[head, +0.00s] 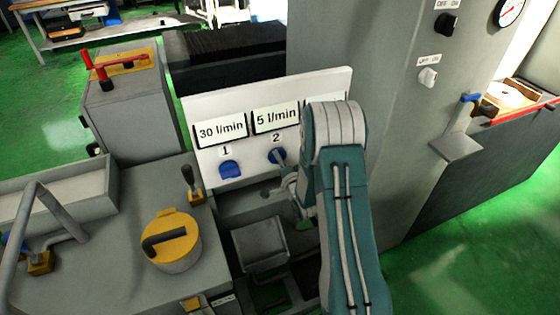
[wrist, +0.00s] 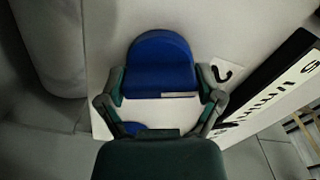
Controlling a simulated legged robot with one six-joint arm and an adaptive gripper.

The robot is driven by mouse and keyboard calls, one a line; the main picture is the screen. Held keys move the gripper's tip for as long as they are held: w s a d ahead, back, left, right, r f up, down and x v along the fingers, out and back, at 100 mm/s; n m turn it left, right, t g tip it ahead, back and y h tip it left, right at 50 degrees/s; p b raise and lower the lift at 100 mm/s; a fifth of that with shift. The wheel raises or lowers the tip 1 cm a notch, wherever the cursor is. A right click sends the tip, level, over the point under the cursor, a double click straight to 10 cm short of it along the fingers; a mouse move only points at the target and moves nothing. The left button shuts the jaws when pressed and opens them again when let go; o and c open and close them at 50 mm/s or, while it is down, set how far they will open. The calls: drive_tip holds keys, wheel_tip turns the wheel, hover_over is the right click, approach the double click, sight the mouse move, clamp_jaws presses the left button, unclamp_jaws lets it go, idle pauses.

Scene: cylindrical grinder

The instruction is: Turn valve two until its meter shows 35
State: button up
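A white panel (head: 205,108) carries blue valve knobs marked 1 and 2. Valve two (head: 274,156) is under a meter (head: 276,118) that reads 5 l/min. In the head view my gripper (head: 286,168) is at valve two and covers part of it. In the wrist view the blue knob (wrist: 160,66) lies between my spread fingers (wrist: 161,88), one at each side. The gaps at its edges are too small to tell whether they touch. The label 2 (wrist: 228,73) and part of the meter (wrist: 270,100) show to the right, turned.
Valve one (head: 230,169) sits left of valve two, under a meter (head: 221,130) reading 30 l/min. My arm hides the panel's right part. A grey machine cabinet (head: 370,60) stands behind on the right. A yellow-capped fixture (head: 171,242) stands on the machine at lower left.

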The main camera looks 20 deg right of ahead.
drive_tip(key=shift+f+n, duration=0.15)
drive_tip(key=shift+n, duration=0.35)
drive_tip(key=n, duration=0.3)
drive_tip(key=shift+n, duration=0.4)
drive_tip(key=n, duration=0.4)
drive_tip(key=shift+s+f+n, duration=0.1)
drive_tip(key=shift+n, duration=0.2)
drive_tip(key=n, duration=0.5)
drive_tip(key=shift+n, duration=2.3)
drive_tip(key=o, duration=0.9)
drive_tip(key=shift+f, duration=0.1)
drive_tip(key=shift+r, duration=0.2)
